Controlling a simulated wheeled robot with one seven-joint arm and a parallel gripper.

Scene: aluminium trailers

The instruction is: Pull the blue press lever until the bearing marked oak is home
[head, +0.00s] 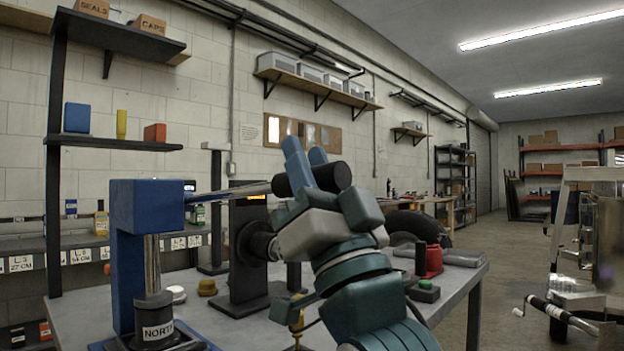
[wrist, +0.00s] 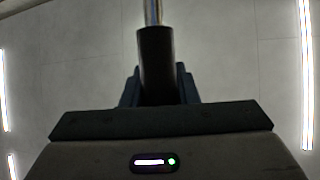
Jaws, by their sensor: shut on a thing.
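The blue press (head: 146,207) stands at the left of the bench, its steel ram (head: 152,262) pointing down to a black cylindrical piece labelled NORTH (head: 156,318). Its metal lever (head: 232,192) runs out to the right, nearly level, and ends in a black grip (head: 337,176). My gripper (head: 306,168) is shut on this grip. In the wrist view the black grip (wrist: 155,62) sits between the fingers, with the metal rod (wrist: 152,12) beyond it. I see no mark reading oak, and I cannot make out a bearing under the ram.
A black press (head: 248,240) with an orange display stands just behind the lever. Shelves line the wall.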

